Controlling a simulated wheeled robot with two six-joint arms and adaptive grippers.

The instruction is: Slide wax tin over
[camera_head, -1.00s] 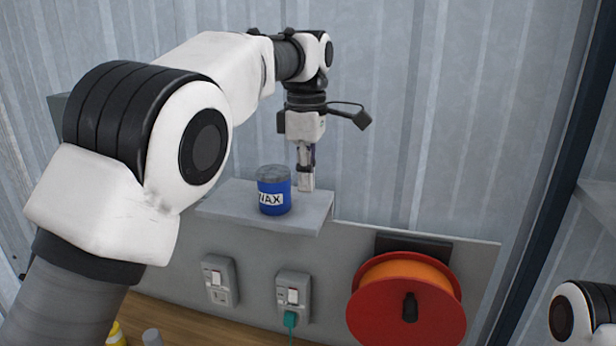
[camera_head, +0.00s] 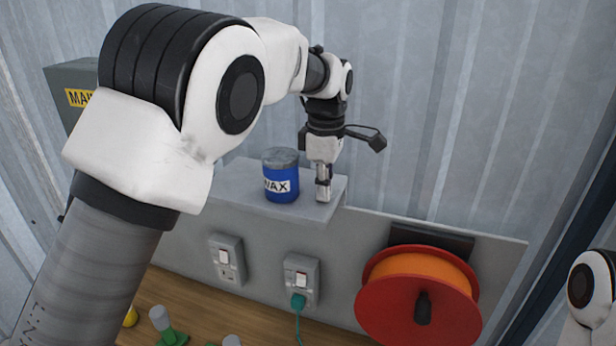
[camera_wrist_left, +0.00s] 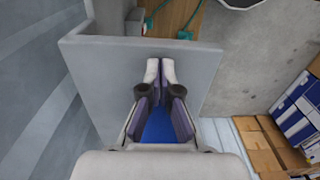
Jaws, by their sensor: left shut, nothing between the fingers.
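The blue wax tin (camera_head: 281,178) with a grey lid stands upright on the small grey shelf (camera_head: 235,193) on the wall. My left gripper (camera_head: 323,197) points down just to the right of the tin, with its fingertips low near the shelf top and its fingers shut and empty. In the left wrist view, the shut fingers (camera_wrist_left: 159,75) reach over the grey shelf (camera_wrist_left: 95,65). A patch of the blue tin (camera_wrist_left: 158,128) shows behind them, mostly hidden. I cannot tell if the gripper touches the tin. My right gripper is not in view.
A red reel with orange winding (camera_head: 417,298) hangs on the wall panel at lower right. Two sockets (camera_head: 228,262) are below the shelf; the right one (camera_head: 300,280) holds a green plug with a cord. A grey box (camera_head: 75,90) is at upper left. The shelf's left part looks clear.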

